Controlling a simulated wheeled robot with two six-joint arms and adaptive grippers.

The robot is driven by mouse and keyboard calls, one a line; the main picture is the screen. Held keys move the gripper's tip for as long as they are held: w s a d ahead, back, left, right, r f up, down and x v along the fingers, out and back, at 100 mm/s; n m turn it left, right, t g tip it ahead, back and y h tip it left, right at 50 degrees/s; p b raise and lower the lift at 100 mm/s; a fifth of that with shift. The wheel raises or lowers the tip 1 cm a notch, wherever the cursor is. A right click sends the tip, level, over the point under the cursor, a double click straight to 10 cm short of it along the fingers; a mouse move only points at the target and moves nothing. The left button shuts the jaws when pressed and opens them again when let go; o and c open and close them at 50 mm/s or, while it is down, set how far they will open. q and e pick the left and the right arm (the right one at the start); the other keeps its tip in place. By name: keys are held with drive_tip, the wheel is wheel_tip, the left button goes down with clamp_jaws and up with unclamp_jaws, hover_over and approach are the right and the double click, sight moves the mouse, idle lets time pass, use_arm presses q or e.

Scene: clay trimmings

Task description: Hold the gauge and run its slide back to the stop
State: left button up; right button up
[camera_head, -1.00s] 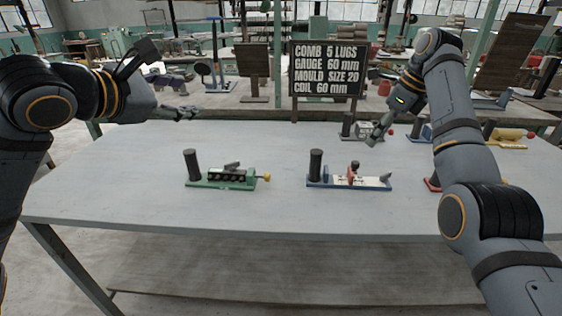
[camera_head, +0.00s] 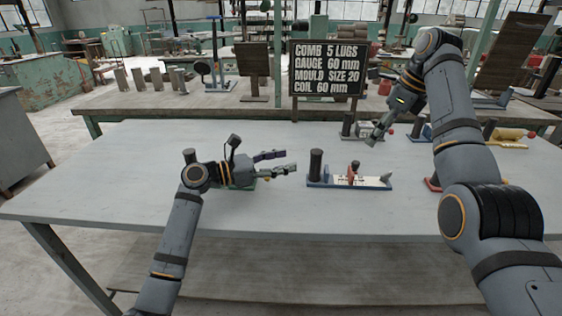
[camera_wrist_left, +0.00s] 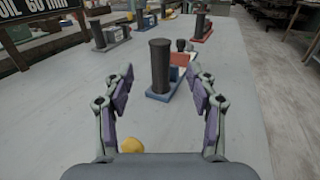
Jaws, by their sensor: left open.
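The gauge (camera_head: 322,184) lies on the table right of my left gripper. It has a blue base, an upright black post (camera_head: 316,163), a pale plate and a red slide with a dark knob (camera_head: 354,169). My left gripper (camera_head: 290,161) is open and empty, its fingers pointing at the post from the left, a short way off. In the left wrist view the post (camera_wrist_left: 160,66) stands ahead between the open fingers (camera_wrist_left: 160,75), partly hiding the slide. My right gripper (camera_head: 371,140) hangs behind and right of the gauge; I cannot tell its jaw state.
A green-based fixture (camera_head: 246,187) is mostly hidden under my left arm; its yellow knob (camera_wrist_left: 131,145) shows in the wrist view. Other fixtures stand at the back right, including a yellow one (camera_head: 508,134). A sign (camera_head: 327,67) stands behind. The table front is clear.

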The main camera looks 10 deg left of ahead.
sight(317, 151)
use_arm(q)
drive_tip(key=x, duration=1)
drive_tip(key=shift+w+d, duration=0.1)
drive_tip(key=shift+d, duration=0.1)
